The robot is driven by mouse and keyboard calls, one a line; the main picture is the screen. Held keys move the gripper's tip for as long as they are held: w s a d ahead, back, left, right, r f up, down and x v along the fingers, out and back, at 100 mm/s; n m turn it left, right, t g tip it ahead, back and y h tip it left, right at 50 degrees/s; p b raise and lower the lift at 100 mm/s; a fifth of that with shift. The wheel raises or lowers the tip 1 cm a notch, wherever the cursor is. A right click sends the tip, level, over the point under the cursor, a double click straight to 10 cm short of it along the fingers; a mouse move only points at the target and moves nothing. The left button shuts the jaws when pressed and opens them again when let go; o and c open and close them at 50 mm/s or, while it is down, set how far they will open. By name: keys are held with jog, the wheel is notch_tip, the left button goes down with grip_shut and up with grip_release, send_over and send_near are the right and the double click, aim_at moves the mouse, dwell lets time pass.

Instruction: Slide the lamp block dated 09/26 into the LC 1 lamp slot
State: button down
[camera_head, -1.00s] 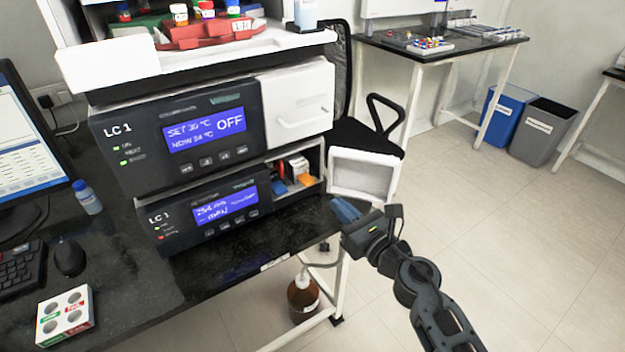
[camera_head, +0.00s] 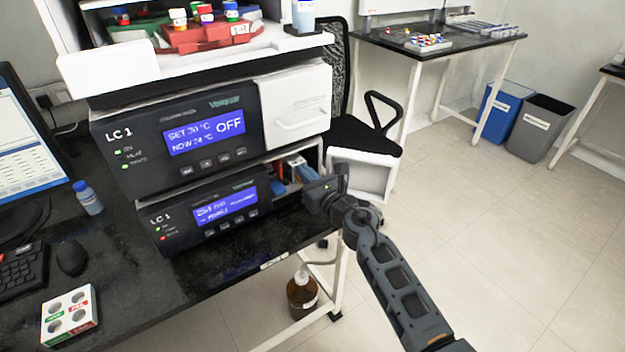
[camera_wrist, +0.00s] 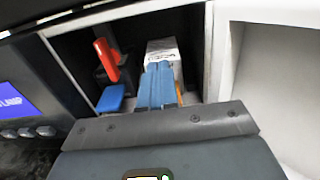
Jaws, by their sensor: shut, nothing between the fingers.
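The lower LC 1 module (camera_head: 205,212) has an open bay at its right end. A white block (camera_wrist: 163,50) with a small dark-printed label stands upright inside the bay; its date is unreadable. It also shows in the head view (camera_head: 293,161). My gripper (camera_wrist: 158,72) has its blue fingers closed together with nothing between them. The fingers reach into the bay, pointing at the white block and covering its lower front. Whether they touch it I cannot tell. In the head view my gripper (camera_head: 307,175) partly hides the bay.
A red-orange part (camera_wrist: 106,60) and a blue part (camera_wrist: 111,98) are at the bay's left side. An orange thing (camera_wrist: 183,99) shows low beside my fingers. The white door (camera_wrist: 270,75) stands open at right. A four-hole box (camera_head: 68,315) lies on the bench.

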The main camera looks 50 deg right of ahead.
dwell(0.3)
jog(key=shift+x, duration=1.05)
jog(key=shift+r, duration=0.15)
jog(key=shift+a, duration=0.1)
